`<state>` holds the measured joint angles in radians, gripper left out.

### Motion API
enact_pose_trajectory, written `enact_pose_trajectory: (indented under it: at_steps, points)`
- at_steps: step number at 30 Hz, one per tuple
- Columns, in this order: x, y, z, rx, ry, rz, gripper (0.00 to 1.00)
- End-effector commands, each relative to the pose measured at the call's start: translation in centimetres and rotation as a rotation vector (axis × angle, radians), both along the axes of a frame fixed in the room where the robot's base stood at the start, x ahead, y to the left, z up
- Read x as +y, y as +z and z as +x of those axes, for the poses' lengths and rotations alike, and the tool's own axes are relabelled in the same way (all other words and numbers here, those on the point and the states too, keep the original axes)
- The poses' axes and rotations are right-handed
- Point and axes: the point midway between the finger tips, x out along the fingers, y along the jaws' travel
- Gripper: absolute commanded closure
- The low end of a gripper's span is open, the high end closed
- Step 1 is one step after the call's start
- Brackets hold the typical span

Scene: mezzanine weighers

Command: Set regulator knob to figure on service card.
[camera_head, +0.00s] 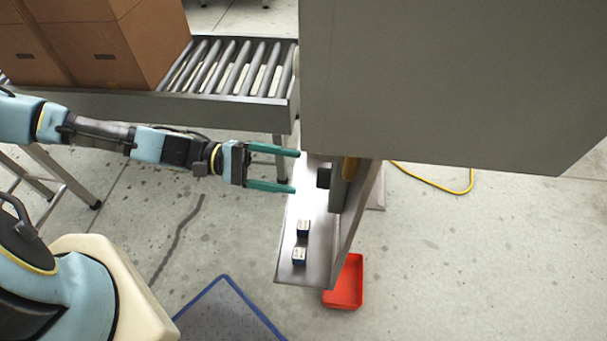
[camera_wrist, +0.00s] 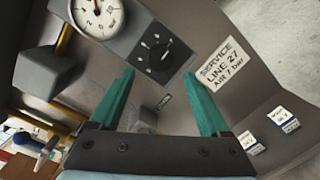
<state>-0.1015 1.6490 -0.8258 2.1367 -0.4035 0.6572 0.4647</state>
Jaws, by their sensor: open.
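The regulator knob (camera_wrist: 158,55) is a dark round dial on a grey plate in the wrist view, with white marks around it and a pale pointer; its exact setting is too small to read. The service card (camera_wrist: 222,65) is white, to the right of the knob, and reads "SERVICE LINE 27 AIR 7 bar". A round white gauge (camera_wrist: 97,14) is at the upper left of the knob, partly cut off. My gripper (camera_head: 293,171) has green fingers and is open and empty. In the wrist view its fingertips (camera_wrist: 160,78) straddle the area below the knob, apart from it.
Two small blue-and-white boxes (camera_head: 303,227) (camera_head: 299,256) stand on the metal shelf (camera_head: 290,274). A large grey cabinet (camera_head: 450,80) overhangs on the right. A roller conveyor (camera_head: 225,75) with brown cartons (camera_head: 100,45) is behind my arm. A red tray (camera_head: 346,285) lies below the shelf.

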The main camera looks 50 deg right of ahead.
Motion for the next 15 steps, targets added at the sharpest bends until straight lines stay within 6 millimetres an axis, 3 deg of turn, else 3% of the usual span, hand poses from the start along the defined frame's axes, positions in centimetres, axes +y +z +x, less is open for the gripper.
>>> enact_pose_trajectory:
  at_steps: [6, 15]
  points:
    - [2.1, -0.2, 3.5, -0.004, 0.002, 0.000, 0.20]
    - [3.1, -0.1, 5.0, -0.001, -0.001, 0.000, 0.20]
